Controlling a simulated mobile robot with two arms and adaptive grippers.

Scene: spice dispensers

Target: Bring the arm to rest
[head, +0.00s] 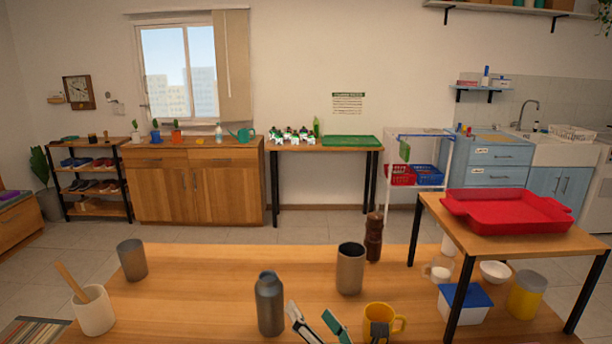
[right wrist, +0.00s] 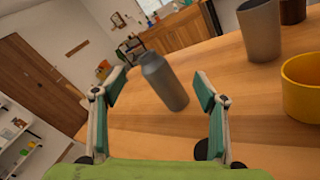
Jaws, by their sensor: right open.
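My right gripper (head: 318,324) shows at the bottom edge of the head view, above the front of the wooden table (head: 210,290). Its two green-padded fingers are spread apart with nothing held between them. In the right wrist view, a grey bottle (right wrist: 165,84) appears in the gap between the fingertips, beyond them and upright on the table. In the head view the bottle (head: 269,304) stands just left of the gripper. A yellow mug (head: 382,318) stands to the gripper's right. My left gripper is not in view.
A tall grey-brown cup (head: 350,270) and a dark pepper mill (head: 373,238) stand behind the gripper. A grey cup (head: 131,260) and a white crock (head: 94,311) are at left. A raised stand (head: 455,222) with a red tray (head: 505,205) is at right.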

